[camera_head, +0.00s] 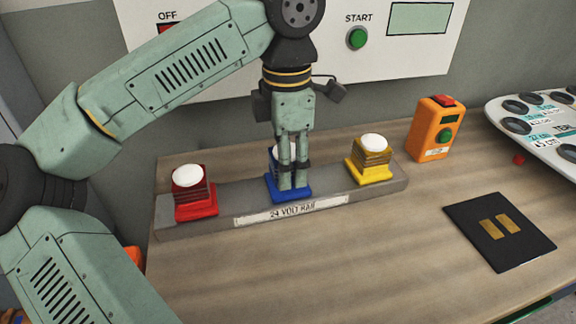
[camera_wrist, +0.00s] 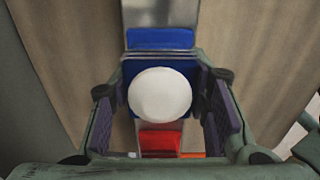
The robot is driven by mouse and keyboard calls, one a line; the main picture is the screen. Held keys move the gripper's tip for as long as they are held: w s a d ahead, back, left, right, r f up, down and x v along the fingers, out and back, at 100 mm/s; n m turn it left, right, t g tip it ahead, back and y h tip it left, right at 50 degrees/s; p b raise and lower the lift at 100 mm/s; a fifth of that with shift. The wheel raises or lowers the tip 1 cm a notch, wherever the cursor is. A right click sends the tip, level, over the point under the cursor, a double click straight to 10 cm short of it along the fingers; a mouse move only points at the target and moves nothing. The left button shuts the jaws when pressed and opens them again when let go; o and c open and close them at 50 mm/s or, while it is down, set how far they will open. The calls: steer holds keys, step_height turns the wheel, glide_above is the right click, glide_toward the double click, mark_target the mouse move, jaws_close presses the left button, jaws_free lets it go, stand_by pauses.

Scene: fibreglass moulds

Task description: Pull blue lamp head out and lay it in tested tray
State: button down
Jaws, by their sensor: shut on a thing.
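The blue lamp head (camera_wrist: 160,95) has a white dome and sits upright over its blue base (camera_head: 275,192), in the middle of the grey 24 volt rail (camera_head: 225,226). My gripper (camera_head: 293,178) points down over it and is shut on it, with one finger on each side in the wrist view (camera_wrist: 167,108). The fingers hide much of the lamp in the head view. I cannot tell whether head and base are apart. A white tray (camera_head: 502,112) with dark round sockets and partly readable lettering is at the right edge, cut off by the frame.
A red lamp (camera_head: 194,190) stands left on the rail and a yellow lamp (camera_head: 370,160) right. An orange box (camera_head: 434,130) with buttons and a black pad (camera_head: 485,250) with two gold plates are further right. The front of the wooden bench (camera_head: 350,270) is clear.

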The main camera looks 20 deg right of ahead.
steer(key=shift+r+p, duration=1.7)
steer(key=shift+r, duration=0.8)
